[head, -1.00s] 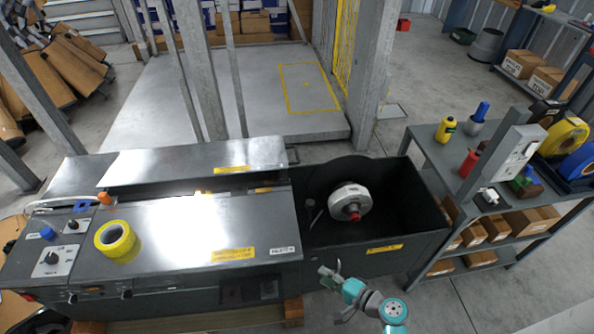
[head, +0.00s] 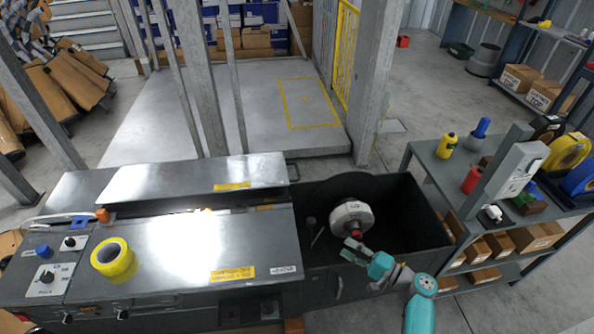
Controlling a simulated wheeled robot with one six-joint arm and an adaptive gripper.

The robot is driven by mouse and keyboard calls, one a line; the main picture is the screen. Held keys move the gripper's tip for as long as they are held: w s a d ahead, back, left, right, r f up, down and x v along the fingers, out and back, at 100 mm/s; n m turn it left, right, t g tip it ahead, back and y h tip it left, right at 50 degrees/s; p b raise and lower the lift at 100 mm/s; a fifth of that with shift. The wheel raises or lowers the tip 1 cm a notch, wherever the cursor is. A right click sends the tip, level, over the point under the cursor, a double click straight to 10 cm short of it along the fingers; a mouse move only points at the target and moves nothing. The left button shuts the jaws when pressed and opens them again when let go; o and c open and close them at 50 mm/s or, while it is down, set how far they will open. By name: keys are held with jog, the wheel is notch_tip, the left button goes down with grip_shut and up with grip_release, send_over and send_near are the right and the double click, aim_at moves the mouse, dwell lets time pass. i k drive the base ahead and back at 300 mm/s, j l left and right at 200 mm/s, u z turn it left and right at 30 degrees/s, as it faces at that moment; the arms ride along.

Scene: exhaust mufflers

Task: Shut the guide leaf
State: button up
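A long flat metal leaf (head: 185,178) with a yellow label lies along the back of the grey machine. I cannot tell for sure that this is the guide leaf. A white round drum (head: 350,215) with a red knob (head: 355,235) sits in the dark open bin at the machine's right. My gripper (head: 351,247) is over the bin's front part, just below the red knob in the picture. Its fingers are too small to read, and contact is unclear.
A yellow tape roll (head: 114,260) lies on the front cover beside a control panel (head: 45,280). A grey shelf cart (head: 430,155) with bottles and boxes stands close on the right. A grey post (head: 374,80) rises behind the bin. The floor platform behind is clear.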

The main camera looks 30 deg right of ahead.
aim_at(189, 177)
jog(key=i+l, duration=0.2)
jog(key=i, duration=0.25)
jog(key=i+l, duration=0.2)
jog(key=i, duration=0.25)
